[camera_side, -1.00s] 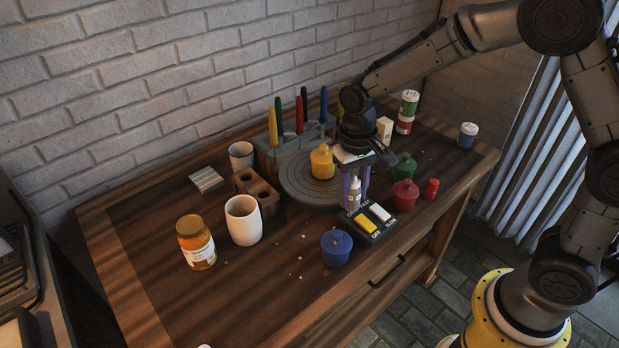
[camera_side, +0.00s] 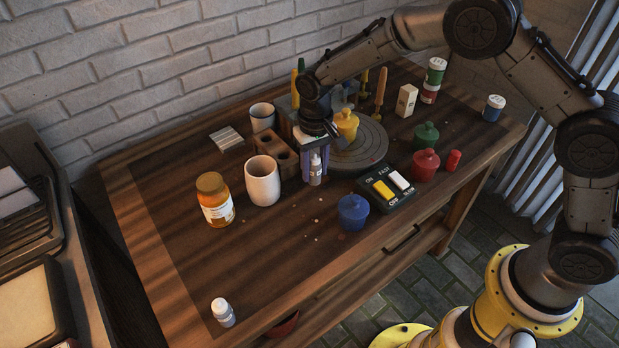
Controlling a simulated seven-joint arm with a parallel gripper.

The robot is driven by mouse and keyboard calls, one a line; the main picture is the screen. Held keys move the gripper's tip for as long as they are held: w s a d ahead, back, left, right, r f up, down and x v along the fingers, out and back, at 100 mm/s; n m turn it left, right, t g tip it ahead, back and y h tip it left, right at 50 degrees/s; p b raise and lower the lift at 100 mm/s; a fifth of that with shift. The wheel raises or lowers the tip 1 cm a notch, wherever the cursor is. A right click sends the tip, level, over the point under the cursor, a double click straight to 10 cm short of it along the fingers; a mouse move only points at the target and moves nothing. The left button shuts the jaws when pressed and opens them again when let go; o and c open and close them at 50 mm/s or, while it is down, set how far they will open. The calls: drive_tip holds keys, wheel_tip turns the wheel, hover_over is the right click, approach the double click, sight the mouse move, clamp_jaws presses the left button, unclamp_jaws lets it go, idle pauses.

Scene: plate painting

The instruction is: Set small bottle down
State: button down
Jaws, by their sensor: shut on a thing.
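The small bottle (camera_side: 316,172) is white and upright, between the purple-grey fingers of my gripper (camera_side: 315,168). My gripper points down and is shut on it. The bottle is just right of the brown block with holes (camera_side: 272,152) and left of the round grey turntable (camera_side: 368,150). I cannot tell whether its base touches the table (camera_side: 190,260).
A white cup (camera_side: 262,182) and an orange-filled jar (camera_side: 214,200) stand to the left. A blue pot (camera_side: 352,212) and a switch box (camera_side: 388,188) are at the right front. Table between jar and front bottle is mostly clear.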

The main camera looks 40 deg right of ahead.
drive_tip(key=shift+w+a+f, duration=0.15)
drive_tip(key=shift+w+f, duration=0.45)
drive_tip(key=shift+f, duration=0.15)
drive_tip(key=shift+w+f, duration=0.1)
drive_tip(key=shift+f, duration=1.5)
drive_tip(key=shift+f, duration=0.2)
drive_tip(key=shift+c, duration=2.4)
unclamp_jaws()
drive_tip(key=shift+r, duration=0.15)
